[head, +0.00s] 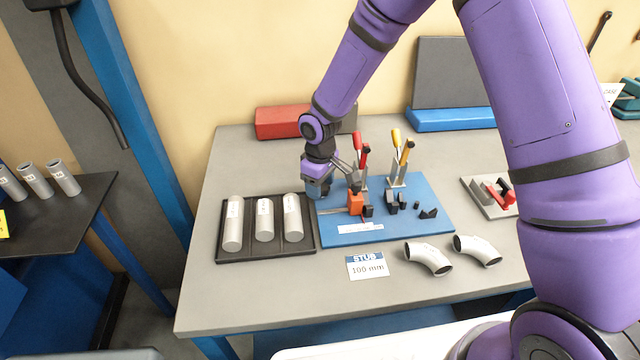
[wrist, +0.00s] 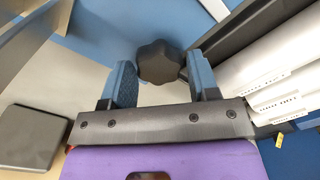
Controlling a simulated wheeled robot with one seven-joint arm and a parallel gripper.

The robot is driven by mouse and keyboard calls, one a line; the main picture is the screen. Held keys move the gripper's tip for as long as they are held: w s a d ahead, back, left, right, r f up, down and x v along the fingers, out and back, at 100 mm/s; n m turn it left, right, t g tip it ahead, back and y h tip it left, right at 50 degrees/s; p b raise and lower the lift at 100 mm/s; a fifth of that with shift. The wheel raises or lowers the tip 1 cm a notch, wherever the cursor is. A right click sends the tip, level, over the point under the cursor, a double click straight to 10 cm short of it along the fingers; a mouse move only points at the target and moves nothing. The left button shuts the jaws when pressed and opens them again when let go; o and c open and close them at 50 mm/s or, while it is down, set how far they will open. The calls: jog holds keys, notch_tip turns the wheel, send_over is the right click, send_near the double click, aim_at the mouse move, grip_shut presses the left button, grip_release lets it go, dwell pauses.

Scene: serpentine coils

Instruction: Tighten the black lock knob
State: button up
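The black lock knob (wrist: 160,62) is a lobed, dark knob in the wrist view, at the top middle between my two blue fingers. My gripper (wrist: 161,68) is open, with one finger on each side of the knob. Narrow gaps seem to show between the fingers and the knob; whether the tips reach down around it I cannot tell. In the head view my gripper (head: 319,188) is low at the left edge of the blue fixture plate (head: 345,236), and I cannot make out the knob there.
A dark tray (head: 249,256) with three grey tubes stands close to the left of my gripper. On the plate are an orange block (head: 355,203), small black blocks and toggle clamps with red (head: 357,141) and yellow (head: 397,138) handles. Two pipe elbows (head: 428,258) lie in front.

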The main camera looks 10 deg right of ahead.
jog(key=c, duration=0.6)
jog(key=shift+m, duration=0.4)
jog(key=shift+w+d+m, duration=0.1)
jog(key=shift+m, duration=2.4)
jog(key=o, duration=1)
jog(key=shift+c, duration=0.2)
jog(key=shift+r, duration=0.1)
notch_tip(320, 180, up, 11)
